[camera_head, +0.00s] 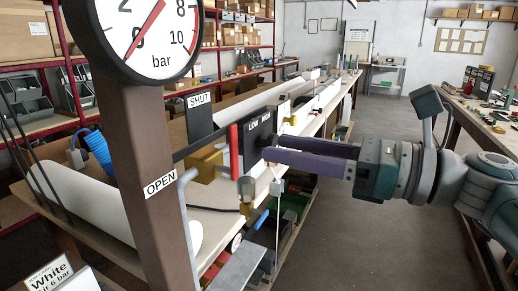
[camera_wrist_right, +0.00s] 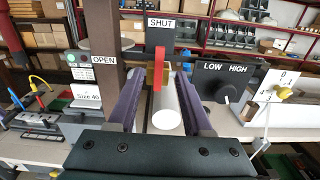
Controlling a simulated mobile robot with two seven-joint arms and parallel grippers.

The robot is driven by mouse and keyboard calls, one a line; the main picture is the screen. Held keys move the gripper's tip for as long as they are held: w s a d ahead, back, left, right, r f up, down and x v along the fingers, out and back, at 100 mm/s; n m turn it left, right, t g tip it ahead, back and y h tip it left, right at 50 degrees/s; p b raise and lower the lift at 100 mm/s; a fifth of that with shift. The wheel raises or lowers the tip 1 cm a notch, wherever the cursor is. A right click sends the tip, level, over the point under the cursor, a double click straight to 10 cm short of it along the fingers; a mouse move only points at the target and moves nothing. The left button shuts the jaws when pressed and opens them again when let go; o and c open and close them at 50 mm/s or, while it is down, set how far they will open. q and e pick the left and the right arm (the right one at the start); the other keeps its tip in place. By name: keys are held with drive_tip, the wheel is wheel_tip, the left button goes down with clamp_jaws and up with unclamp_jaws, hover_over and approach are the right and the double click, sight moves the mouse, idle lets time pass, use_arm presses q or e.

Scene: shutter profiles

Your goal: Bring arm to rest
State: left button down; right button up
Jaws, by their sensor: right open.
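My right gripper (camera_head: 268,149) reaches in from the right over the bench. Its two purple fingers are apart, with nothing gripped between them. In the right wrist view, the open fingers (camera_wrist_right: 160,74) stand either side of a red lever (camera_wrist_right: 159,68), which is upright below the SHUT sign (camera_wrist_right: 161,34). The lever also shows in the head view (camera_head: 233,152), just left of the fingertips; I cannot tell whether they touch it. A white round profile end (camera_wrist_right: 168,121) shows between the fingers. My left gripper is out of view.
A pressure gauge (camera_head: 118,22) on a brown post (camera_head: 137,150) stands close at left. The LOW HIGH switch plate (camera_wrist_right: 224,82) is right of the fingers in the wrist view. The long workbench (camera_head: 215,222) runs backward. Open grey floor (camera_head: 375,235) lies below my right arm.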

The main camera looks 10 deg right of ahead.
drive_tip(key=shift+s+d, duration=0.3)
drive_tip(key=shift+d, duration=0.15)
drive_tip(key=s+d+f+n+g+h, duration=0.1)
drive_tip(key=s+f+n+g+h, duration=0.35)
drive_tip(key=s+f+n, duration=0.5)
drive_tip(key=s+d+f+n+g+h, duration=0.25)
drive_tip(key=s+f+n+h, duration=0.4)
drive_tip(key=s+n, duration=0.55)
drive_tip(key=s+d+r+n+h, duration=0.3)
drive_tip(key=s+n, duration=0.3)
wheel_tip(320, 180, up, 28)
drive_tip(key=p, duration=2.9)
drive_tip(key=shift+w, duration=0.3)
